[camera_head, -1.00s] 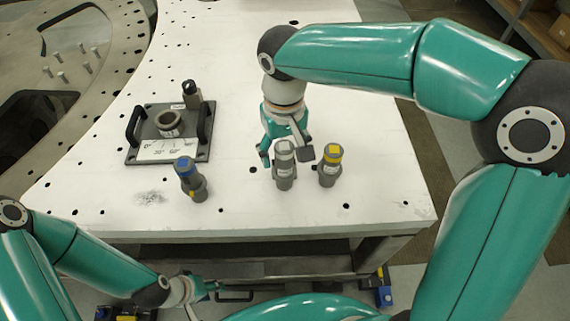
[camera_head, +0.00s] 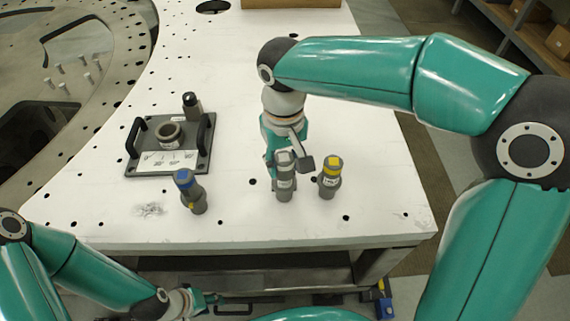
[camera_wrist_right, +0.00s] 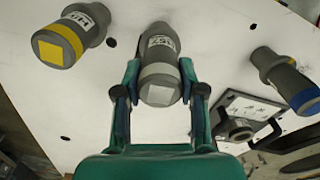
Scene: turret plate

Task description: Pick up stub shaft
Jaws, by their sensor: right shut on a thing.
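Three dark grey stub shafts stand on the white table: one with a light grey top (camera_head: 285,182), one with a yellow top (camera_head: 330,180) and one with a blue top (camera_head: 190,190). My right gripper (camera_head: 287,164) is shut on the grey-topped shaft, which looks upright. In the right wrist view, its fingers (camera_wrist_right: 157,78) are on both sides of that shaft (camera_wrist_right: 160,62). The yellow-topped shaft (camera_wrist_right: 73,38) and the blue-topped shaft (camera_wrist_right: 288,80) stand apart from it. My left gripper (camera_head: 202,301) is low beside the table's front edge; its jaws are too small to read.
A dark plate fixture (camera_head: 195,165) with two handles, a ring (camera_head: 169,134) and an angle label lies on the left of the table. A dark cylinder (camera_head: 192,106) stands at its back. The table (camera_head: 370,150) is clear to the right of the yellow-topped shaft.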

